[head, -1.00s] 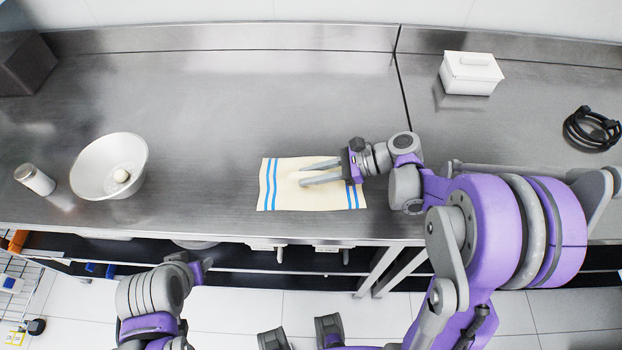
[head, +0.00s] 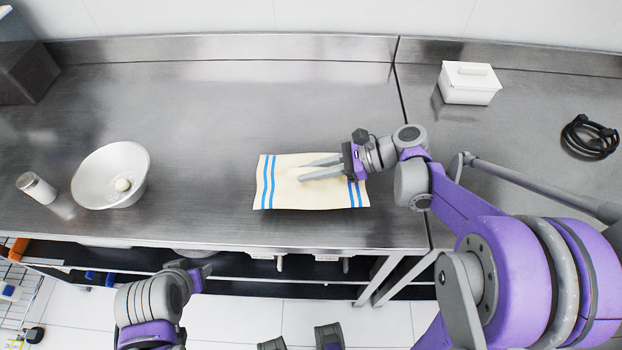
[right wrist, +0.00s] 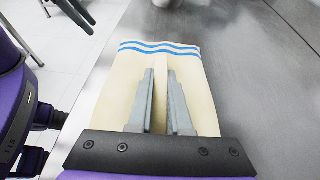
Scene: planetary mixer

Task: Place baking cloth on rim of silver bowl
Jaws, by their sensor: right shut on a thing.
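The baking cloth (head: 283,195) is cream with blue stripes at its two ends. It lies on the steel counter near the front edge, in the middle of the head view. My right gripper (head: 300,168) is over it and shut on a raised fold of the cloth. In the right wrist view, the cloth (right wrist: 195,70) bunches between the two fingers (right wrist: 160,100).
A silver shaker (head: 36,188) stands left of the bowl. A white lidded box (head: 469,83) is at the back right, and a black coiled item (head: 590,137) is at the far right. The counter (head: 230,110) is clear between bowl and cloth.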

